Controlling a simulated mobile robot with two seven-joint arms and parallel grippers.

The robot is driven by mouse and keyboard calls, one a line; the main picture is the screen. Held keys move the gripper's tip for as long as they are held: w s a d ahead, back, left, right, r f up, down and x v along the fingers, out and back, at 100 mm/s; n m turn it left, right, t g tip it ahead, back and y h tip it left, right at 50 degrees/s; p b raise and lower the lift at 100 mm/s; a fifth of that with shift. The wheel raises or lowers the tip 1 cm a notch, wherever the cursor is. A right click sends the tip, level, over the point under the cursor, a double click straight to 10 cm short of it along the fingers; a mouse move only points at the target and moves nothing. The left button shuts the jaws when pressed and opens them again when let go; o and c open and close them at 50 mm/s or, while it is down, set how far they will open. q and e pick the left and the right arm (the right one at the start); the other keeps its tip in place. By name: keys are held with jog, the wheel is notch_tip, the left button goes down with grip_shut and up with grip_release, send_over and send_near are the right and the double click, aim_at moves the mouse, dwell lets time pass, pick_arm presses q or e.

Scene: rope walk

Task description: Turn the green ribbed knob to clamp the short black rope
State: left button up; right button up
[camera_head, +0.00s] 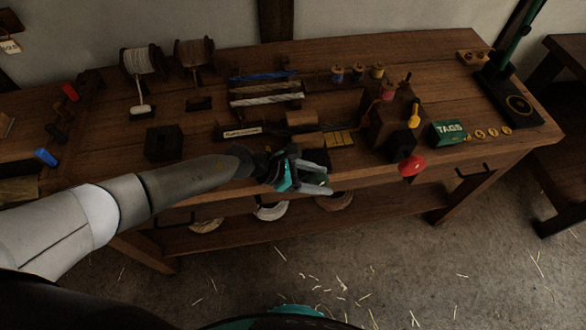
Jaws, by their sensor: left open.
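My left gripper (318,181) reaches in from the left to the front edge of the wooden bench. Its two grey fingers are apart. A small dark green shape (323,182) shows between them, probably the green ribbed knob; its ribs are too small to make out, and I cannot tell whether the fingers touch it. Just behind the gripper, a dark strand that looks like the short black rope (290,131) lies along a dark wooden fixture with a pale label (241,131). The gripper and wrist hide part of the bench front. My right gripper is out of view.
Behind the fixture lie blue, brown and white rope lengths (264,99). To the right stand a wooden block with red and yellow handles (413,115), a red knob (412,166) on the front and a green TAGS box (449,132).

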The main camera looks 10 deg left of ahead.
pick_arm(q)
jog(key=v, duration=1.5)
jog(key=shift+a, duration=0.15)
jog(key=shift+f, duration=0.1)
jog(key=s+a+f+t+h+b, duration=0.15)
jog(key=f+h+b, duration=0.25)
jog(key=b, duration=0.6)
jog(key=a+f+t+h+b, duration=0.1)
jog(key=a+f+h+b, duration=0.2)
jog(key=b, duration=0.8)
jog(key=x, duration=0.5)
jog(key=f+p+x, duration=0.1)
jog(key=x, duration=0.9)
jog(key=shift+d+f, duration=0.1)
jog(key=shift+f, duration=0.15)
jog(key=shift+w+d+p, duration=0.15)
jog(key=shift+d+p, duration=0.15)
jog(key=shift+d, duration=0.2)
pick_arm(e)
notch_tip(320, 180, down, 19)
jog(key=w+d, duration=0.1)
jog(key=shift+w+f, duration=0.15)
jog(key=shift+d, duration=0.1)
pick_arm(q)
grip_shut()
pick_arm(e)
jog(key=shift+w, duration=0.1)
